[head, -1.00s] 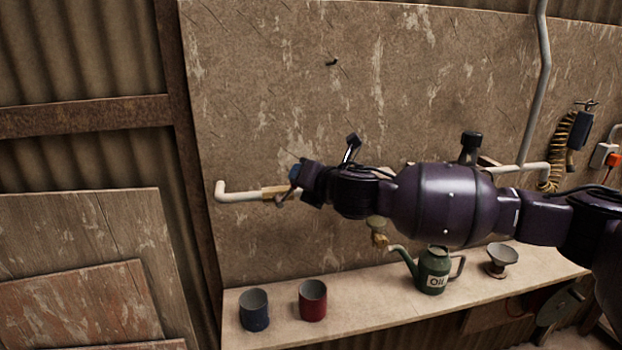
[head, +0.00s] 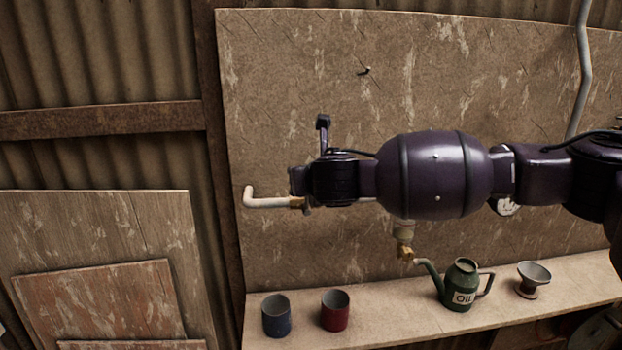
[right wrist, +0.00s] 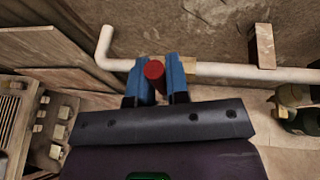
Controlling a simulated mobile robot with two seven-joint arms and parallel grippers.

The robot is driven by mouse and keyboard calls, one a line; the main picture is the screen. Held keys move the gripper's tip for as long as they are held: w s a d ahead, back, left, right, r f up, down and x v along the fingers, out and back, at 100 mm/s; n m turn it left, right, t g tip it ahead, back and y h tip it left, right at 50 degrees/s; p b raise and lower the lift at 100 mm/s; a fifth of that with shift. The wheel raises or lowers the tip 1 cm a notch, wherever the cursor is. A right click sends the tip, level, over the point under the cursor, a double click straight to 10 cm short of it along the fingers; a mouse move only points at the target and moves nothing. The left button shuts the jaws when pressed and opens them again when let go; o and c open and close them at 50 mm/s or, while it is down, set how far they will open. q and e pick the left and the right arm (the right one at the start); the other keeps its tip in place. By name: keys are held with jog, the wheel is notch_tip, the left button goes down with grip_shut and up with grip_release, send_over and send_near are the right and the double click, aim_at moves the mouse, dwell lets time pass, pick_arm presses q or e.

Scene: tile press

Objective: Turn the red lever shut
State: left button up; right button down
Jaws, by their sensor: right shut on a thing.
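The red lever (right wrist: 154,70) shows as a round red end between the two blue fingers of my right gripper (right wrist: 157,75) in the right wrist view. The fingers are shut on it, in front of the brass valve body (right wrist: 189,68) on the white pipe (right wrist: 110,62). In the head view my right arm comes in from the right and hides the lever and the fingers. Only a bit of the brass valve (head: 297,203) and the pipe's bent left end (head: 262,203) show there. My left gripper is not in view.
Below my arm a brass tap (head: 405,240) hangs over a shelf (head: 385,315). On the shelf stand a blue cup (head: 277,318), a red cup (head: 335,313), a green oil can (head: 461,287) and a grey funnel (head: 533,280). Boards (head: 100,240) lean at the left.

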jog(key=shift+f, duration=0.1)
dwell(0.3)
jog(key=c, duration=1.1)
grip_release()
jog(key=shift+s, duration=0.1)
jog(key=b+v, duration=0.1)
jog(key=v, duration=0.9)
jog(key=shift+s+r+b, duration=0.25)
jog(key=shift+s+b, duration=0.05)
jog(key=shift+b, duration=0.1)
